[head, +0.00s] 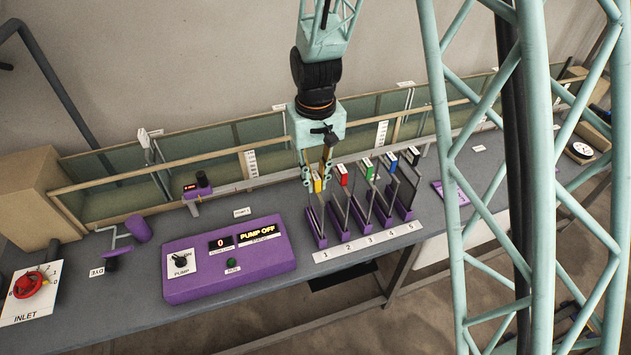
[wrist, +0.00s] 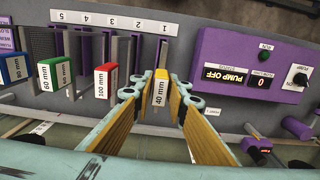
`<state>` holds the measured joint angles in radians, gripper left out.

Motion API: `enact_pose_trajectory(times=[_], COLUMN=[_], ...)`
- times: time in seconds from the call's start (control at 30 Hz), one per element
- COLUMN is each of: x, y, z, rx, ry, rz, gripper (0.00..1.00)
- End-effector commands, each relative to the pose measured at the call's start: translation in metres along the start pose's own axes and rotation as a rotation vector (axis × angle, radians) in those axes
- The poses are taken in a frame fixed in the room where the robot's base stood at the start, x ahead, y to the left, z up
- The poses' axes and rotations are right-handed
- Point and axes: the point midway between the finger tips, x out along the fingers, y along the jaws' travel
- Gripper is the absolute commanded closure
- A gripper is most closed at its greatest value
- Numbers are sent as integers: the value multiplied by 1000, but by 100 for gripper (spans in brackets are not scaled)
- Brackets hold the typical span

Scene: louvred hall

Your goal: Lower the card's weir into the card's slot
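Several weirs with coloured, labelled heads stand in the purple rack (head: 318,228), whose strip is numbered 1 to 5. The yellow 40 mm weir (wrist: 161,88) is at position 1. Beside it are the red 100 mm (wrist: 105,80), the green 60 mm (wrist: 53,75) and a blue one (wrist: 15,68), its label partly cut off. My gripper (wrist: 158,100) is open, its fingers on either side of the yellow weir's head with gaps visible. In the head view my gripper (head: 316,172) is over the rack's left end. I cannot tell which card names the weir and slot.
A glass-walled channel (head: 215,143) with wooden rails runs behind the bench. The purple pump box (head: 228,262) reads PUMP OFF and 0. A small purple gauge (head: 197,190) stands near the channel. A red inlet valve (head: 30,284) is at far left.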

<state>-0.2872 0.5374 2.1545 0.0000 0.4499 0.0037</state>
Motion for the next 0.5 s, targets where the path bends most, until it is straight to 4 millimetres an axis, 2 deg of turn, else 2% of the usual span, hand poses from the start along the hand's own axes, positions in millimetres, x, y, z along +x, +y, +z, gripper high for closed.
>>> enact_pose_trajectory(times=[0.03, 0.13, 0.5], x=[0, 0, -1], y=[0, 0, 0], z=[0, 0, 0], rx=[0, 0, 0], ry=[0, 0, 1], rz=[0, 0, 0], gripper=[90, 100, 100])
